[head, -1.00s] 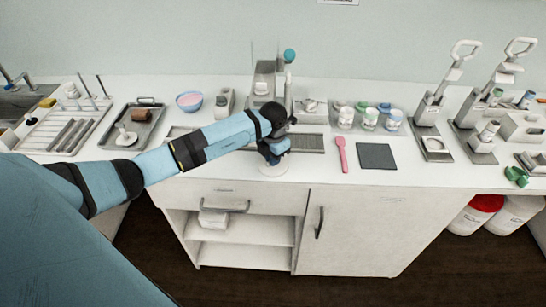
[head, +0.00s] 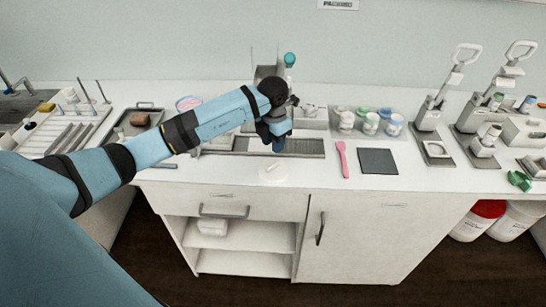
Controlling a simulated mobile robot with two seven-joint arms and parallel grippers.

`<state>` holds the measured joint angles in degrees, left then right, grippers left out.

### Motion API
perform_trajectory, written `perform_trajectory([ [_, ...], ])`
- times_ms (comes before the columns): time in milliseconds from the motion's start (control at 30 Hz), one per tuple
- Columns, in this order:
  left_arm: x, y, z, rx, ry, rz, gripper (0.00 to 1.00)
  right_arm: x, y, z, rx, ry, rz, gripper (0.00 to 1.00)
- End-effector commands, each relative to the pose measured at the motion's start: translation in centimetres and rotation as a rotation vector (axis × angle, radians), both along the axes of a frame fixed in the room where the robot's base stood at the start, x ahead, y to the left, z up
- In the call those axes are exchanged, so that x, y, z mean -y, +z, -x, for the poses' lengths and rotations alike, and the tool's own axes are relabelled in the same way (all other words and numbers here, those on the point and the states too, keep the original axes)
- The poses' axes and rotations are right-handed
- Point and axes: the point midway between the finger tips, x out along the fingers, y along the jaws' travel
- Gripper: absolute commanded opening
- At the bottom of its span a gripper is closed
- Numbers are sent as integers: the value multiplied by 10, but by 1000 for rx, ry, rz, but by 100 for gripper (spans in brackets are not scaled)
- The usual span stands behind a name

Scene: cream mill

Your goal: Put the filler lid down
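A white round disc with a small knob, which looks like the filler lid (head: 273,172), lies flat on the white counter close to its front edge. My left gripper (head: 278,146) is above and behind it, apart from it, with its fingers pointing down. The fingers are too small and dark to tell whether they are open or shut, and I see nothing held in them. The filler machine (head: 264,72) behind is mostly hidden by my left arm. My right gripper is not in view.
A pink spatula (head: 343,158) and a dark square mat (head: 378,161) lie right of the lid. Several jars (head: 370,124) stand behind them.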

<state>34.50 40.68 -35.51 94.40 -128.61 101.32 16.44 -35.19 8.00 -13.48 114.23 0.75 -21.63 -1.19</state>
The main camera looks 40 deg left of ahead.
Motion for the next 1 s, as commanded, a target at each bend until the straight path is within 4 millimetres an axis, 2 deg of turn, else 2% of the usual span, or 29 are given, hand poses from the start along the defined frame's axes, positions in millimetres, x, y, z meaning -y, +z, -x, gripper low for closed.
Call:
perform_trajectory([
  [100,0,19,-1,2,-1,-1,35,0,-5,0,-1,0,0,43],
  [200,0,29,0,1,0,-1,35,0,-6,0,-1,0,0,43],
  [267,3,30,1,-1,-4,11,35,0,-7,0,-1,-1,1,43],
  [367,27,17,9,-8,-36,111,35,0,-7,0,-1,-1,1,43],
  [467,85,-11,32,-21,-82,370,35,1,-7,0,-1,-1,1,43],
  [500,117,-21,46,-27,-90,527,35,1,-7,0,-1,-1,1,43],
  [600,193,-26,83,-36,-21,964,35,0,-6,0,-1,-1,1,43],
  [633,210,-23,92,-38,26,1091,35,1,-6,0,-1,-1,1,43],
  [700,239,-12,108,-41,183,1370,35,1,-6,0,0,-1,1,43],
  [767,250,-3,116,-43,368,1580,35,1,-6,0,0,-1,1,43],
  [800,250,-1,118,-46,517,1701,35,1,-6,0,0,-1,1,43],
  [867,244,-4,121,-53,774,1845,35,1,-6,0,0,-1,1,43],
  [900,236,-12,124,-61,965,1915,35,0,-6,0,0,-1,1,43],
  [967,220,-32,131,-81,1276,1973,35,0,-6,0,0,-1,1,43],
  [1000,208,-50,139,-101,1490,1979,35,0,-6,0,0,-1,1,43],
])
